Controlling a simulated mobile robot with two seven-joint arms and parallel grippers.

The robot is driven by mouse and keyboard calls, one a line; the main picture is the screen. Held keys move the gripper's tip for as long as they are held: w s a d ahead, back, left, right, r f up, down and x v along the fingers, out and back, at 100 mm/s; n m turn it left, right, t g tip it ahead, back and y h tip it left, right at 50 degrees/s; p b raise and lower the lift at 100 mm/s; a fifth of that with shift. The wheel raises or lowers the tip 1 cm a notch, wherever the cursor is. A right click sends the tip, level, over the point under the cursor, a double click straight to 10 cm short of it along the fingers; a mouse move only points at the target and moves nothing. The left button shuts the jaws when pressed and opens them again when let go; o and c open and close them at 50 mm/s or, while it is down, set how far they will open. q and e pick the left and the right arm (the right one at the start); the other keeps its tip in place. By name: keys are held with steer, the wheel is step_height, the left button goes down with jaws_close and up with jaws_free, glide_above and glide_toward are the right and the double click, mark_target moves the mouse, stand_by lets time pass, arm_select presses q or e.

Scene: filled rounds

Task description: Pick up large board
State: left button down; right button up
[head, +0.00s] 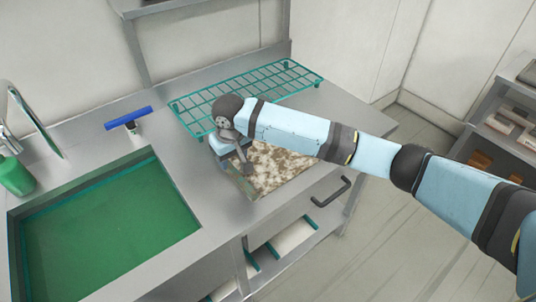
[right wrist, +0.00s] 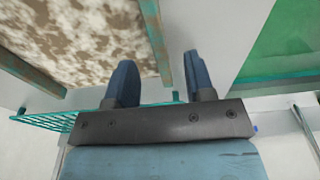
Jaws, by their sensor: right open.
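The large board (head: 285,165) lies on the steel counter, its face mottled brown and white, with a worn greenish edge. My right arm covers part of it in the head view. My right gripper (head: 238,168) is at the board's left side, pointing down. In the right wrist view the mottled face (right wrist: 80,30) fills the upper left, and the gripper (right wrist: 160,78) is open. One side rim of the board runs down between the two fingers in that picture; I cannot tell whether either finger touches it. My left gripper is not in view.
A green wire rack (head: 285,75) stands behind the board. A sink with a green basin (head: 105,230) is at the left, with a blue-handled squeegee (head: 128,118) and a green bottle (head: 15,177) by it. A black handle (head: 332,190) juts from the counter front.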

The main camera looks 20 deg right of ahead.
mark_target(233, 169)
steer(key=f, duration=0.3)
steer(key=w+f, duration=0.1)
steer(key=f, duration=0.2)
steer(key=shift+w+f, duration=0.15)
steer(key=shift+f, duration=0.1)
jaws_close()
